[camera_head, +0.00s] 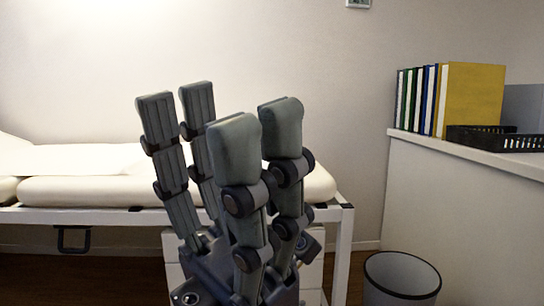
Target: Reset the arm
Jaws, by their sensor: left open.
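My left gripper (217,112) stands in the middle of the head view, close to the camera. Its jointed grey fingers point up and are spread apart, with a gap between the left and right finger pairs. It is open, and nothing shows between the fingers. Its base is low in the picture. My right gripper does not show. The gripper hides part of the bed and the wall behind it.
A padded examination bed (90,190) on a white frame stands behind the gripper. At right, a counter (460,205) bears several coloured binders (475,98) and a black tray (500,140). A grey bin (400,278) stands on the floor before it.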

